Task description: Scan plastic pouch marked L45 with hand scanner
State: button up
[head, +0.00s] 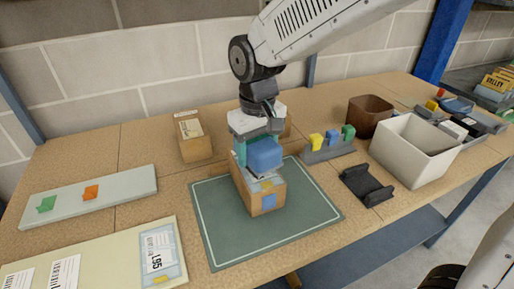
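My gripper (252,146) points down over the green mat (222,238), just above a cardboard box (266,199). A blue block-like thing (265,154) is right at its fingers and hides part of them; I cannot tell if they are closed on it or if it rests on the box. I cannot make out for sure whether it is the hand scanner. A clear pouch (160,262) with a white barcode label lies flat at the front left. Its large marking looks like L95 or L45; it is too small to read surely. A black cradle (367,186) is empty.
A pale board (120,190) with green and orange clips lies at left. A cardboard box (194,142) stands behind the mat. A rack with coloured pieces (328,149), a brown bin (369,117) and a white bin (410,155) stand at right. The mat's front is clear.

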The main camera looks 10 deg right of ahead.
aim_at(257, 139)
jog(key=shift+f, duration=0.85)
dwell(0.7)
jog(key=shift+r, duration=3.55)
